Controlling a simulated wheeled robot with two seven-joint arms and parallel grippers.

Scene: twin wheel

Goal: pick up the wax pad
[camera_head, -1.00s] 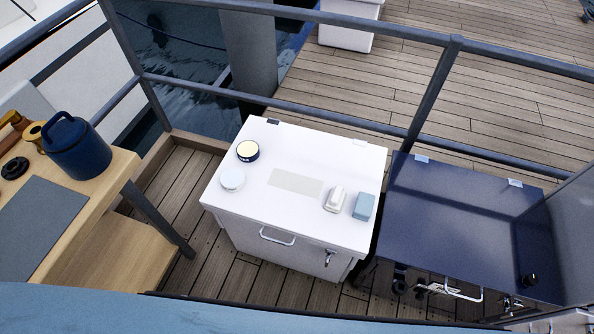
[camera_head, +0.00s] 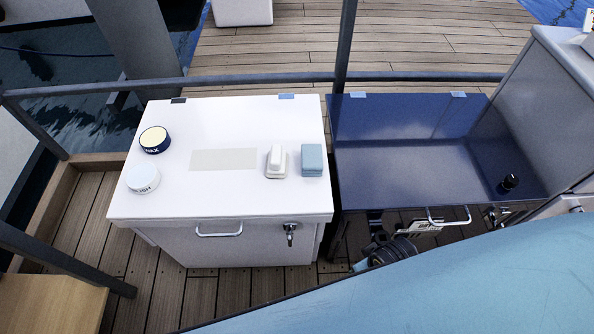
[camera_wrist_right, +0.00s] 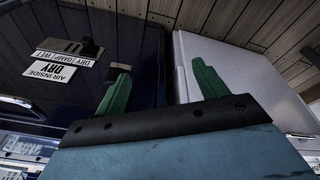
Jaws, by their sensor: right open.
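A round navy tin marked WAX with a cream top (camera_head: 154,140) sits at the back left of the white box lid (camera_head: 225,120). A pale blue-and-white round tin (camera_head: 142,179), its lettering partly readable as polish, sits in front of it. A white block with a raised grip (camera_head: 276,161) and a light blue block (camera_head: 312,160) lie side by side at the lid's right; I cannot tell which item is the wax pad. My right gripper (camera_wrist_right: 162,88) is open and empty in the wrist view, its green fingers apart. My left gripper is not in view.
A pale rectangle (camera_head: 224,160) marks the lid's middle. A dark blue cabinet (camera_head: 395,165) with a black knob (camera_head: 509,182) stands right of the box. A metal rail (camera_head: 230,80) runs behind. A wooden table corner (camera_head: 55,300) is at lower left.

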